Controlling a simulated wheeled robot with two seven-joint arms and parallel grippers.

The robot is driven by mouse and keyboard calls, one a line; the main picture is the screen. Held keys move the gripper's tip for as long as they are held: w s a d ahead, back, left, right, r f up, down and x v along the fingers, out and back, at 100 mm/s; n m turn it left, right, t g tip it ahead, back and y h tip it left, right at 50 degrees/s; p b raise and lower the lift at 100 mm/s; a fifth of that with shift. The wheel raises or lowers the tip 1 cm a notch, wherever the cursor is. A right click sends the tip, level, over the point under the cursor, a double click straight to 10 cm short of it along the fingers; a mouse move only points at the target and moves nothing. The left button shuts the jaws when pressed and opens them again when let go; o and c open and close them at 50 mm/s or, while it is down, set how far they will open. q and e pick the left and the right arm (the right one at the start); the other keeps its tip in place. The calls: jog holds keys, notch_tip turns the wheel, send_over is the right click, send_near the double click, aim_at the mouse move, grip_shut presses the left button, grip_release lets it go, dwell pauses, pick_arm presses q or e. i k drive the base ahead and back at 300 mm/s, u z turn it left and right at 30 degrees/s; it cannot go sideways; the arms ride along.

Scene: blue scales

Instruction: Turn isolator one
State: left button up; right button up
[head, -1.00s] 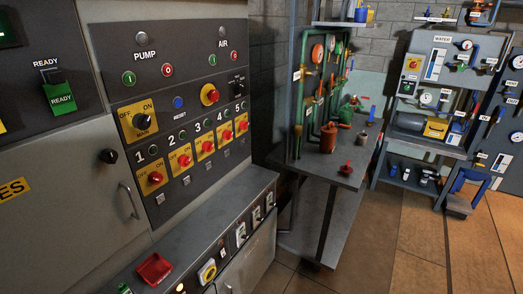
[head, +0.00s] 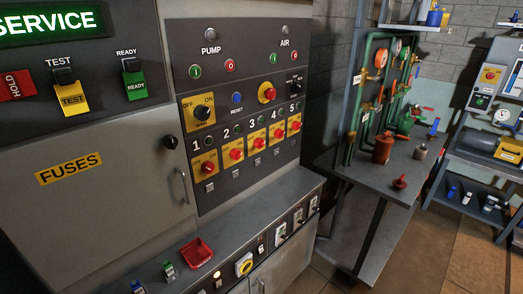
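Isolator one is a red rotary knob (head: 208,167) on a yellow plate marked OFF and ON, under the number 1 at the left end of a numbered row on the dark control panel (head: 227,88). The other numbered isolators, such as isolator two (head: 236,154) and isolator three (head: 256,146), continue to the right with red knobs on yellow plates. A larger black OFF/ON knob (head: 202,113) sits above number 1. Neither of my grippers is in the head view.
A grey ledge with a red tray (head: 196,253) and switches juts out below the panel. A cabinet handle (head: 181,186) and black knob (head: 170,142) are left of isolator one. A workbench (head: 365,177) with pipes stands right. Open floor lies at the lower right.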

aim_at(207, 167)
jog(key=k, duration=0.5)
jog(key=z, duration=1.8)
jog(key=i, duration=0.9)
jog(key=u, duration=1.45)
